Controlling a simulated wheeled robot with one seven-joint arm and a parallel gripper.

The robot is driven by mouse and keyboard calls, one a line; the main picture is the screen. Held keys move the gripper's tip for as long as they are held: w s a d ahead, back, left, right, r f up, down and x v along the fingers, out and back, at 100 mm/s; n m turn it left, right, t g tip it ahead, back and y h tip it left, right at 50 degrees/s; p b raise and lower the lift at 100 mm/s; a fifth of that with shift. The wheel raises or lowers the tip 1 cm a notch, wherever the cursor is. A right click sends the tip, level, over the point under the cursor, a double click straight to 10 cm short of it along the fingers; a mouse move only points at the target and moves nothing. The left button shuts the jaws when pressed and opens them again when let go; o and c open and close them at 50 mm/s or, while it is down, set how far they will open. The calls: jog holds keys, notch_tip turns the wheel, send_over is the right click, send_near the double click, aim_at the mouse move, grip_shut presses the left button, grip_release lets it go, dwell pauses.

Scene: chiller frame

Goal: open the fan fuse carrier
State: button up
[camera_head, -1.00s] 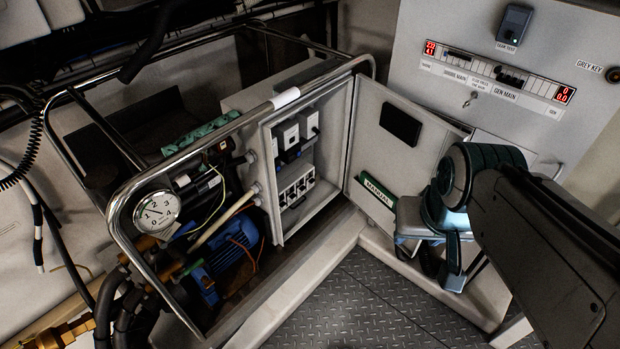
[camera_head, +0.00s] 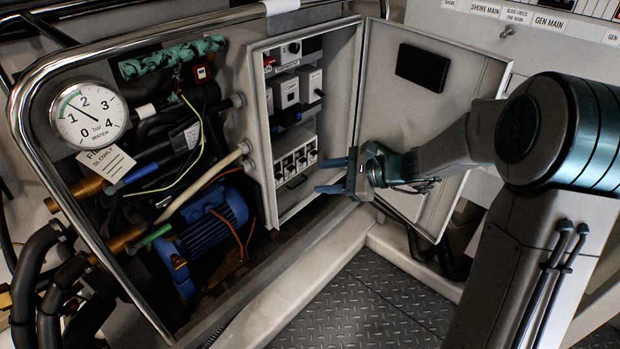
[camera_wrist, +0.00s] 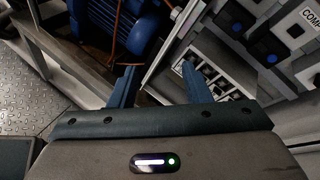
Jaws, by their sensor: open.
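The open electrical cabinet (camera_head: 262,150) holds a low row of several white fuse modules (camera_head: 295,160) with dark fronts. I cannot read which one is the fan fuse carrier. Above them are white switch modules (camera_head: 286,92). My gripper (camera_head: 322,176) is open and empty, just right of the low row, its two blue fingers pointing left toward it. In the wrist view my gripper (camera_wrist: 160,85) shows its fingers spread on either side of the cabinet's pale edge (camera_wrist: 168,62). The low row (camera_wrist: 205,70) is partly hidden behind the right finger.
The cabinet door (camera_head: 420,85) stands open on the right, behind my arm. Left of the cabinet are a blue motor (camera_head: 212,222), hoses, a water gauge (camera_head: 90,115) and a metal tube frame (camera_head: 30,140). The chequered floor (camera_head: 360,295) in front is clear.

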aim_at(305, 161)
jog(key=w+d+f+m+t+y+b, duration=0.1)
jog(key=w+d+f+m+t+b, duration=0.1)
jog(key=w+f+m+t+b, duration=0.35)
jog(key=w+d+f+m+t+b, duration=0.25)
jog(key=w+f+m, duration=0.25)
jog(key=w+f, duration=0.25)
jog(key=shift+g, duration=0.4)
jog(key=b+x, duration=0.2)
jog(key=x, duration=1.1)
jog(key=shift+w+a+r, duration=0.1)
jog(key=shift+a+r, duration=0.05)
jog(key=shift+c, duration=0.3)
grip_shut()
